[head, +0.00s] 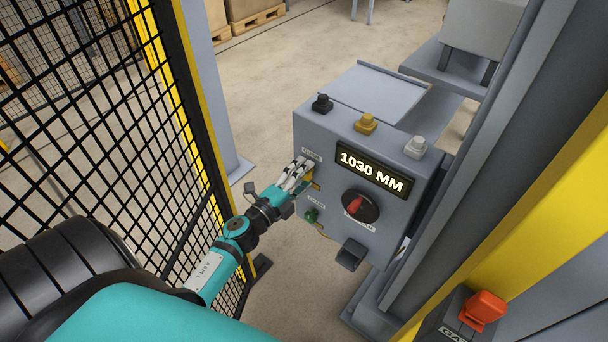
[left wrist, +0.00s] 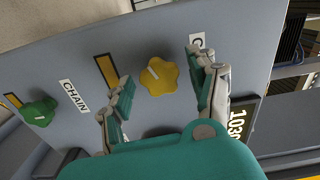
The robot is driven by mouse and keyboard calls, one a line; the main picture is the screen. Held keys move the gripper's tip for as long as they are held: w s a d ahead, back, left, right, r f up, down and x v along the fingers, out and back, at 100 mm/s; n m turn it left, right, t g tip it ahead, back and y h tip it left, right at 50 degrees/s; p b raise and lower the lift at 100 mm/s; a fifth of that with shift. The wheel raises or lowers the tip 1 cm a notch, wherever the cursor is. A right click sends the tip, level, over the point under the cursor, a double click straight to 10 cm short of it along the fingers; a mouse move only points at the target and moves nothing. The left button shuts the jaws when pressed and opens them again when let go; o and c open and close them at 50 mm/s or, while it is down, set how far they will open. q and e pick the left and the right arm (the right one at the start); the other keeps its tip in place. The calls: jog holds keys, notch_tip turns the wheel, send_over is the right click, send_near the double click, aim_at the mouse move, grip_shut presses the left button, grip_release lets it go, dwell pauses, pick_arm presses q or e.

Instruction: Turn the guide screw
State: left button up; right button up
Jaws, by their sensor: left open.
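The control box (head: 278,140) has a yellow lobed knob (left wrist: 158,76) on its front; a label beside it starts with what looks like a G, the rest hidden by a finger. My left gripper (left wrist: 162,72) is open in front of this knob, one finger on either side, with gaps visible between fingers and knob. In the head view my left gripper (head: 297,170) reaches the box's left front and mostly covers the knob. A green knob (left wrist: 39,112) labelled CHAIN sits apart; it also shows in the head view (head: 312,215). My right gripper is not in view.
A black mesh fence (head: 130,130) stands close left of my arm. A grey and yellow column rises at right, near a red switch (head: 483,309).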

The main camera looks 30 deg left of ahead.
pick_arm(q)
jog(key=s, duration=0.7)
jog(key=shift+a, duration=0.25)
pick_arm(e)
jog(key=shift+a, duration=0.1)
pick_arm(q)
jog(key=shift+f, duration=0.15)
